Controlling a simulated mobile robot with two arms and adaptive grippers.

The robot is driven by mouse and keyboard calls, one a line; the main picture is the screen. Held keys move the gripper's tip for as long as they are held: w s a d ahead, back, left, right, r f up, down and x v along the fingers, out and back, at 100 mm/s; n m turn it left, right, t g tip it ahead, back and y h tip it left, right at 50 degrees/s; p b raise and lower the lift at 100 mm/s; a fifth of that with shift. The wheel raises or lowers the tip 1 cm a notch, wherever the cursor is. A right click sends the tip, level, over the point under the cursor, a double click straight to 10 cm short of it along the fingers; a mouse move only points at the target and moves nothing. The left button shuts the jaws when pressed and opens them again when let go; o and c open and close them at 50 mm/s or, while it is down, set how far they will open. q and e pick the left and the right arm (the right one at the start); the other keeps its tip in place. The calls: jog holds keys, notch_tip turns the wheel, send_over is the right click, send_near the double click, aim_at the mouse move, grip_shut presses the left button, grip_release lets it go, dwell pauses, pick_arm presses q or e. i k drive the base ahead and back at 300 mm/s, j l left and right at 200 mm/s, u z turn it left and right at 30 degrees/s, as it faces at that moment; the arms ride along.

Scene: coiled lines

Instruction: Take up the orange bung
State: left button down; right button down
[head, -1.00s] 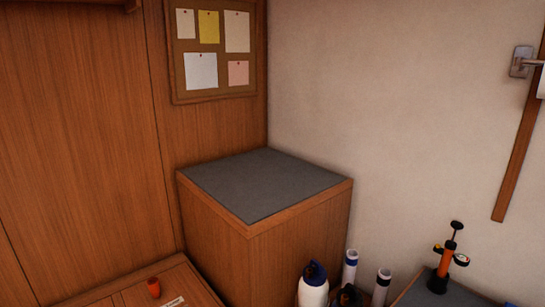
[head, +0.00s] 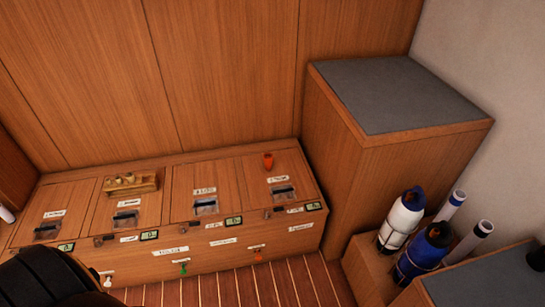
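An orange tapered piece (head: 268,161), which looks like the orange bung, stands on the rightmost lid of the long wooden locker, near its back edge. A second, smaller orange piece (head: 258,256) sits on the locker's front face under a small label. It is too small to tell what it is. No gripper fingers show in the head view.
The wooden locker (head: 170,251) has several labelled lids with dark latches. A wooden rack (head: 131,184) lies on one lid. Green (head: 183,269) and white (head: 108,281) pieces sit on its front. White (head: 402,221) and blue (head: 423,251) bottles stand right, beside a tall grey-topped cabinet (head: 400,94).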

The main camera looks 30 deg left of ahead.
aim_at(267, 157)
jog(key=u, duration=0.25)
jog(key=i+j+u, duration=0.15)
jog(key=u, duration=0.25)
jog(key=i+j+u, duration=0.1)
jog(key=i+u, duration=0.15)
jog(key=u, duration=0.15)
jog(key=i+u, duration=0.2)
jog(key=u, duration=0.2)
